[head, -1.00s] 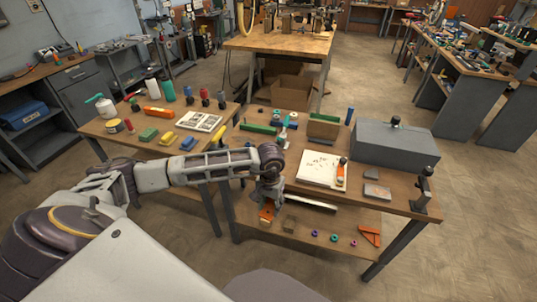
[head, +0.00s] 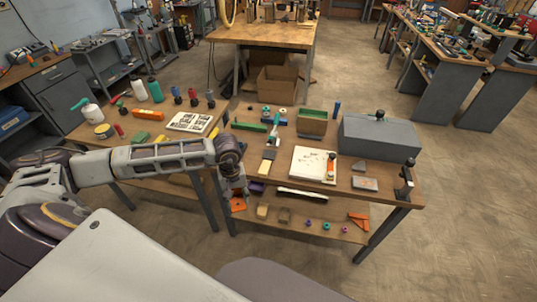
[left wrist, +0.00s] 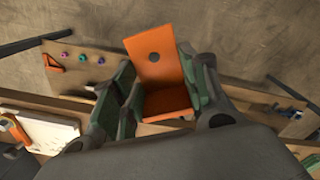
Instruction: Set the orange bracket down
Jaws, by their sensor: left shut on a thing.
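The orange bracket (head: 237,204) is an L-shaped plate with a round hole in one face. It fills the middle of the left wrist view (left wrist: 155,65), with one face toward the camera and the other angled below it. My left gripper (head: 234,191) is shut on the bracket, a finger on each side. In the head view it hangs by the near-left end of the workbench, at about lower-shelf height. I cannot tell whether the bracket touches the shelf. My right gripper is not in view.
The lower shelf (head: 325,231) holds two small blocks (head: 262,211), a purple piece (head: 256,187), several rings and an orange triangular piece (head: 358,221). Above, the bench top holds a white board (head: 312,164) and a grey box (head: 379,137). A table leg (head: 222,212) stands close left of the bracket.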

